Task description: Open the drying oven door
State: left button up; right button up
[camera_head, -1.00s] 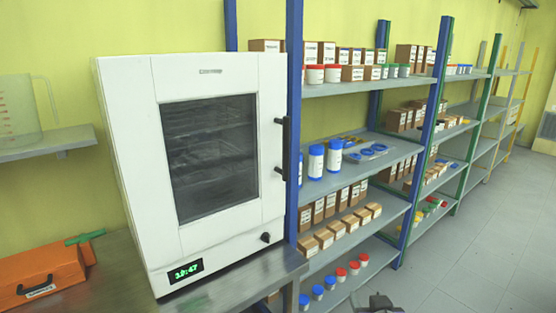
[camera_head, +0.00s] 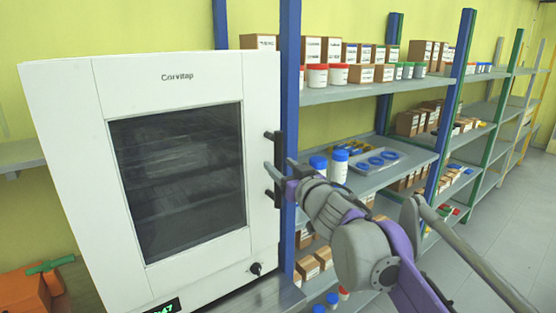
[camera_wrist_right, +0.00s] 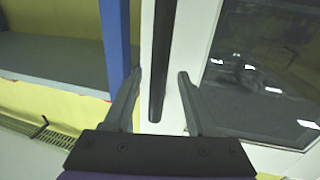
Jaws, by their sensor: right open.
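The drying oven (camera_head: 62,130) is a white box at the left in the head view, with a dark glass window in its shut door (camera_head: 262,110). A black vertical bar handle (camera_head: 278,150) is on the door's right edge. My right gripper (camera_head: 269,180) reaches in from the right, at the lower part of the handle. In the right wrist view my open gripper (camera_wrist_right: 160,73) has one finger on each side of the handle (camera_wrist_right: 162,40), with gaps showing on both sides. My left gripper is not in view.
A blue shelf post (camera_head: 289,90) stands close right of the handle. Shelves (camera_head: 350,92) with boxes, jars and blue-capped bottles (camera_head: 339,166) run back to the right, close to my right arm. An orange case (camera_head: 22,292) sits at lower left. Floor is clear at far right.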

jog(key=shift+x, duration=1.2)
jog(key=shift+d, duration=0.1)
grip_shut()
dwell(0.5)
